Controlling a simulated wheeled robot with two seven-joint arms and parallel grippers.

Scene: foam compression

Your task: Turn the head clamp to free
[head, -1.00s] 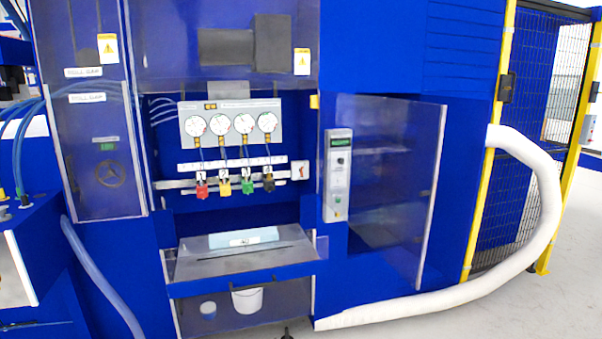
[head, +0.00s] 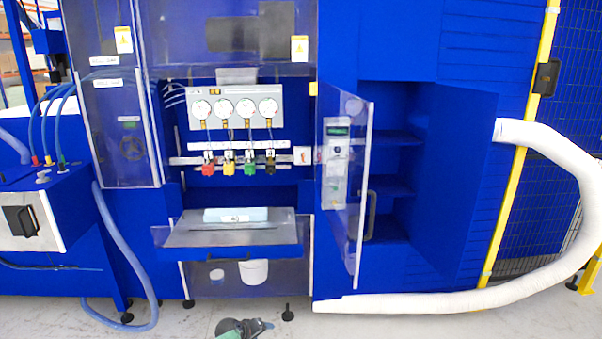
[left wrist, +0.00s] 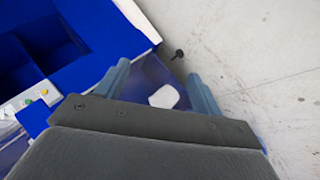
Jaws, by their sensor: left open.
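I cannot make out which fitting is the head clamp. A control panel (head: 335,172) with a small dark display and buttons shows behind the clear door in the head view; any clamp marking is too small to read. A dark grey and green part (head: 245,328) shows at the head view's bottom edge. My right gripper is not in view.
The clear door (head: 352,225) stands open before a blue shelved cabinet (head: 385,110). Gauges (head: 222,106) hang above several coloured connectors. A tray (head: 185,235) holds a light-blue block (head: 236,214). A white hose (head: 420,302) lies along the floor at right.

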